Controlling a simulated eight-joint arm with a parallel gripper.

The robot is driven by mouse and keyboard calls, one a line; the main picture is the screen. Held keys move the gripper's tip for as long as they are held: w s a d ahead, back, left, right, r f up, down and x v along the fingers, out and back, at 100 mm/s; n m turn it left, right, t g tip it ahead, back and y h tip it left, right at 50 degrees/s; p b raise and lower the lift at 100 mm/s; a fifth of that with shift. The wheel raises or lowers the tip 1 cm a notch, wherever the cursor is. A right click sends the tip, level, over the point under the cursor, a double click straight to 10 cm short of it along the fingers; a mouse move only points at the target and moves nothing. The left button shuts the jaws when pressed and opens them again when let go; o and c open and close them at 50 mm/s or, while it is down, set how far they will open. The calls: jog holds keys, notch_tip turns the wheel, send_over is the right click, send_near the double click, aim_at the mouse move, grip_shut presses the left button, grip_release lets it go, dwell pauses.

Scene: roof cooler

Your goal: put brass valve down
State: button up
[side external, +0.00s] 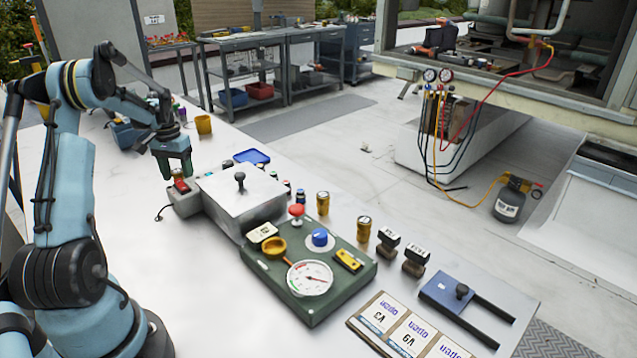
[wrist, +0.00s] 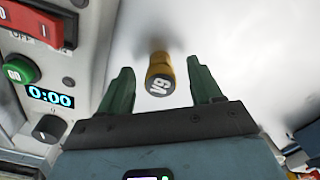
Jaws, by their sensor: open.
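A brass valve (wrist: 161,76) with a dark end marked V9 stands between the fingers in the wrist view, with white bench surface around it. Its labelled end faces the camera. My gripper (wrist: 159,72) is open, with a green finger on each side of the valve and gaps showing between. The valve between the fingers is hidden there.
The switch box (side external: 184,199) with red and green controls stands close by, joined to a grey lidded unit (side external: 225,205). Two brass cylinders (side external: 322,203) stand beyond the green gauge panel (side external: 325,295). A yellow cup (side external: 203,124) stands behind. The white bench front is clear.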

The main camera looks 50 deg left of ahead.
jog(key=shift+f, duration=0.2)
grip_shut()
jog(key=shift+r, duration=0.15)
